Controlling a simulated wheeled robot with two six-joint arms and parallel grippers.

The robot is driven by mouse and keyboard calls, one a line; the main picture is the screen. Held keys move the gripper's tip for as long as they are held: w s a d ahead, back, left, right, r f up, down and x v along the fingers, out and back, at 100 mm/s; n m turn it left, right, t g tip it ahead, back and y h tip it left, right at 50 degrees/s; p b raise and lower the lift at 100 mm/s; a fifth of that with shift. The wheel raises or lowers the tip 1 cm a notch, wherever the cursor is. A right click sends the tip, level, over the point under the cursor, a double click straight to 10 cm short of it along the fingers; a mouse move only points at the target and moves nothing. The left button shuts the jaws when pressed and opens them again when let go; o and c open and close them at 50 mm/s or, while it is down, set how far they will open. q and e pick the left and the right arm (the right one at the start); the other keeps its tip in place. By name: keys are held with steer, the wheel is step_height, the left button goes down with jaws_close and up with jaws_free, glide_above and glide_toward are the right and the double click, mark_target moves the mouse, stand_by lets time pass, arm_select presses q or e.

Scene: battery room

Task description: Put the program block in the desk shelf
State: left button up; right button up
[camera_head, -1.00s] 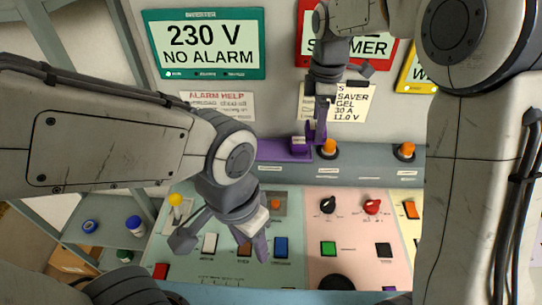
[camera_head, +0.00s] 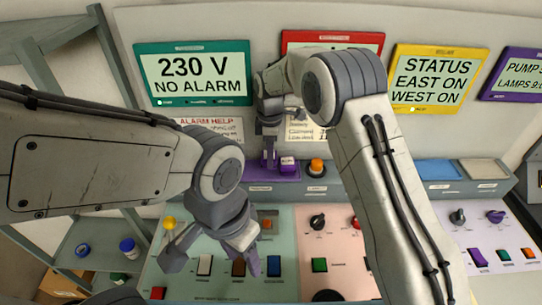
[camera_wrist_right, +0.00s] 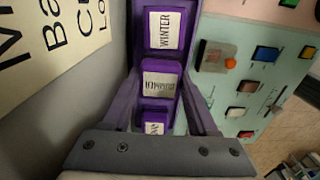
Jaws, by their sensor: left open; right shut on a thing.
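My right gripper (camera_head: 269,158) points down at a purple dock (camera_head: 259,174) on the grey ledge behind the console. In the right wrist view it (camera_wrist_right: 163,82) is shut on a purple block (camera_wrist_right: 160,80) with a pale label, upside down and hard to read. A purple block labelled WINTER (camera_wrist_right: 165,30) sits just beyond it and also shows in the head view (camera_head: 287,165). A third pale label (camera_wrist_right: 154,128) is nearer the camera. My left gripper (camera_head: 213,256) is open and empty above the left console. A grey shelf (camera_head: 95,240) stands at lower left; I cannot tell if it is the desk shelf.
The console (camera_head: 287,238) has several coloured buttons and knobs. An orange knob (camera_head: 316,167) stands right of the dock. Wall displays and notices hang behind. My right arm covers part of the pink panel.

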step_height(320, 180, down, 2)
steer(key=shift+p, duration=0.35)
steer(key=shift+f, duration=0.15)
steer(key=shift+f, duration=0.1)
steer(key=o, duration=1.4)
